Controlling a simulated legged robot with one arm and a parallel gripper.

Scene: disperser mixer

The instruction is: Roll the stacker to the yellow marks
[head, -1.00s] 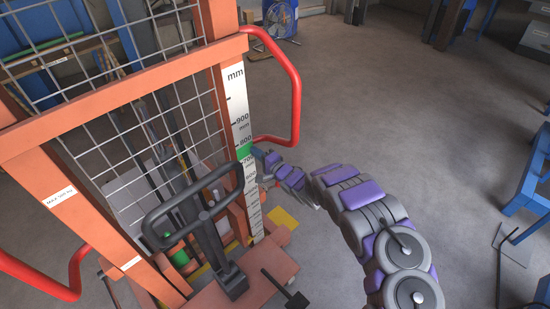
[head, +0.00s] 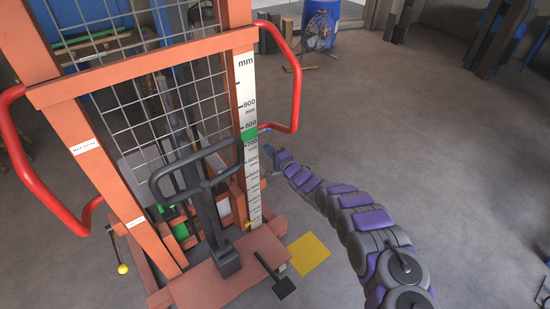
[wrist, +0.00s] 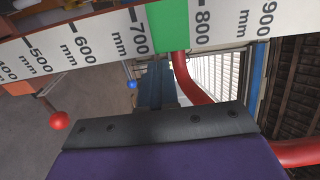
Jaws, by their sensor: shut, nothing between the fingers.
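The orange stacker (head: 140,75) stands upright at left centre in the head view, with a wire mesh, a black steering handle (head: 195,165) and red side bars (head: 297,85). A white mm scale (head: 246,100) with a green band runs down its right post. A yellow mark (head: 308,253) lies on the floor just right of the stacker's base. My gripper (head: 265,131) is beside the right post, near the green band and the lower end of the right red bar. In the wrist view my gripper (wrist: 158,75) is shut and empty, pointing toward the green band (wrist: 178,27); contact is unclear.
A fan (head: 319,30) and a blue barrel (head: 322,15) stand at the back. Dark blue posts (head: 500,35) stand at the upper right. The grey floor right of my arm is open. A yellow-knobbed lever (head: 122,268) sticks out at the stacker's left.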

